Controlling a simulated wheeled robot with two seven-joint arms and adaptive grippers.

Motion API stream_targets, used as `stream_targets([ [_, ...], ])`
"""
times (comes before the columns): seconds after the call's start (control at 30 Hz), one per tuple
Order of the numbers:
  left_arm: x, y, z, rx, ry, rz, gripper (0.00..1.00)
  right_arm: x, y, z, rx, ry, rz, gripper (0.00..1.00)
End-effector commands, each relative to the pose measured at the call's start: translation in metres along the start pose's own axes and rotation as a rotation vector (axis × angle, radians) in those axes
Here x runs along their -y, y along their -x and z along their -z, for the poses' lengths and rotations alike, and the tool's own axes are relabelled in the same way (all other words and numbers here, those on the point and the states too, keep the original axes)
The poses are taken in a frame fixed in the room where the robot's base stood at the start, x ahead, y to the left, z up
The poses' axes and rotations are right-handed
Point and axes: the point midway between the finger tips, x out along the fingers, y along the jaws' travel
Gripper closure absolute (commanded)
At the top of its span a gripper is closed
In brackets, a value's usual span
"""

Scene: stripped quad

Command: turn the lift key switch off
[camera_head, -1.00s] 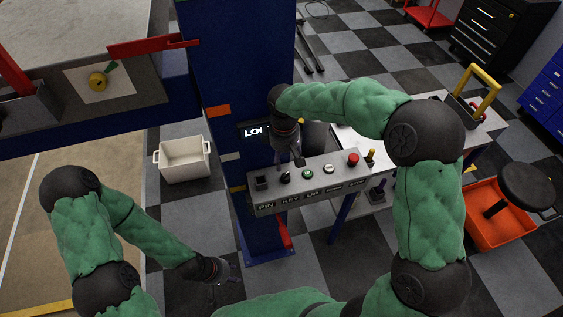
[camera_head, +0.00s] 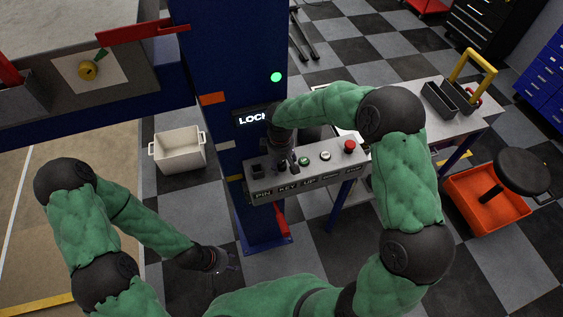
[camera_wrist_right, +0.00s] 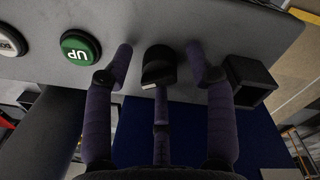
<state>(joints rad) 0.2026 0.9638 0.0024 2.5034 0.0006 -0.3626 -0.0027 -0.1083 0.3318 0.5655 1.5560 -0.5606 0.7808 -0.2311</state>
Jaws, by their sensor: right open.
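The grey control panel (camera_head: 320,181) is fixed by the blue column, with the labels PIN, KEY and UP along its front. The lift key switch is a black knob (camera_wrist_right: 160,64) that stands out from the panel between the square black PIN socket (camera_wrist_right: 250,80) and the green UP button (camera_wrist_right: 80,47). My right gripper (camera_wrist_right: 159,78) is open, with its fingers around the knob and gaps on both sides; I cannot tell whether the third finger touches it. In the head view, my right gripper (camera_head: 286,163) partly hides the knob. My left gripper (camera_head: 226,262) hangs low, away from the panel.
A lit sign (camera_head: 252,117) reading LOC, its end hidden by my arm, and a green lamp (camera_head: 276,77) are on the blue column (camera_head: 225,60). A red button (camera_head: 350,146) and white button (camera_head: 325,156) are further right. A white bin (camera_head: 178,150) stands left.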

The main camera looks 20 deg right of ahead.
Motion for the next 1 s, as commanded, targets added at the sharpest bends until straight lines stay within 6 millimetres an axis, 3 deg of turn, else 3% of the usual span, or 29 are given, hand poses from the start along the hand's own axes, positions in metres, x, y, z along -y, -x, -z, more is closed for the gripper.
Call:
stream_targets([
  [0.17, 0.0000, 0.0001, 0.0001, 0.000, 0.000, 0.000, 0.60, -0.0001, 0.0000, 0.0000, 0.000, 0.000, 0.000, 0.44],
  [0.37, 0.0000, 0.0001, 0.0001, 0.000, 0.000, 0.000, 0.60, 0.0000, 0.0001, -0.0001, 0.000, -0.001, 0.000, 0.95],
  [0.4, 0.0000, 0.0001, 0.0001, 0.000, 0.000, 0.000, 0.60, 0.0000, 0.0001, -0.0001, 0.000, -0.001, 0.000, 1.00],
  [0.73, -0.0006, 0.0016, 0.0000, 0.000, 0.000, 0.000, 0.60, 0.0001, 0.0003, 0.0000, -0.001, 0.028, 0.000, 1.00],
  [1.0, -0.0029, 0.0082, -0.0003, 0.000, 0.000, 0.000, 0.60, 0.0003, 0.0009, -0.0005, -0.007, 0.176, 0.001, 1.00],
])
